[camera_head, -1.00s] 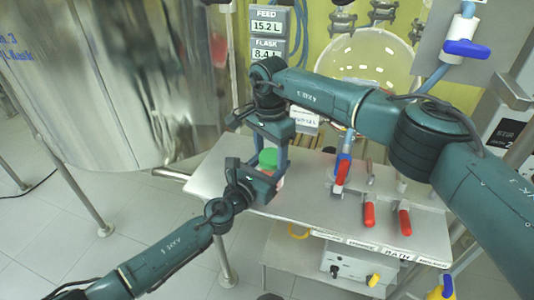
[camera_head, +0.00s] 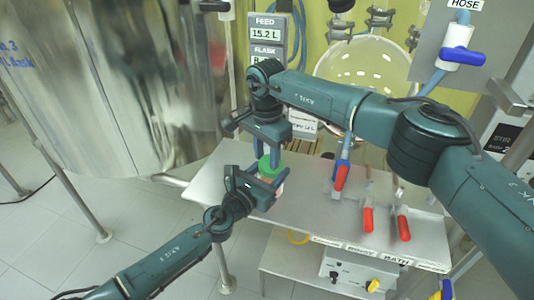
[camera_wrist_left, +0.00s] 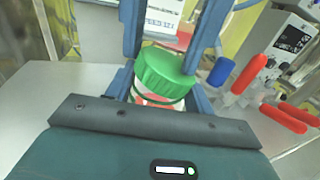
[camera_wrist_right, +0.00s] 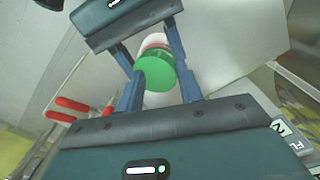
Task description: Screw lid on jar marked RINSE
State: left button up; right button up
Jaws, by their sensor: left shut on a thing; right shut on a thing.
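The jar (camera_wrist_left: 150,101), whitish with a red band, is held upright in my left gripper (camera_head: 268,184) above the bench. My left gripper is shut on its body. The green lid (camera_wrist_left: 166,72) sits on top of the jar; the wrist views cannot settle how tightly it is seated. My right gripper (camera_head: 271,155) comes from above, its fingers on both sides of the lid, shut on it. The right wrist view shows the lid's flat green top (camera_wrist_right: 160,74) between the fingers, with the jar (camera_wrist_right: 153,43) behind it. Any RINSE marking is not readable.
The metal bench (camera_head: 310,212) lies below, with red-handled valves (camera_head: 368,219) and a blue-and-red valve (camera_head: 341,174) to the right. A large steel vessel (camera_head: 140,85) stands left. A round glass flask (camera_head: 365,75) and a FEED display (camera_head: 266,30) are behind.

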aim_at(268, 164)
pick_arm(q)
jog(key=shift+w+a, duration=0.4)
jog(key=shift+a, duration=0.15)
pick_arm(e)
jog(key=shift+s+f, duration=0.25)
pick_arm(q)
jog(key=shift+r, duration=0.1)
pick_arm(e)
jog(key=shift+f, duration=0.15)
jog(key=shift+d, duration=0.1)
notch_tip(268, 164, up, 3)
jog(key=shift+r, duration=0.1)
jog(key=shift+c, duration=0.9)
jog(key=shift+r, duration=0.45)
pick_arm(q)
jog(key=shift+d, duration=0.1)
jog(key=shift+s, duration=0.1)
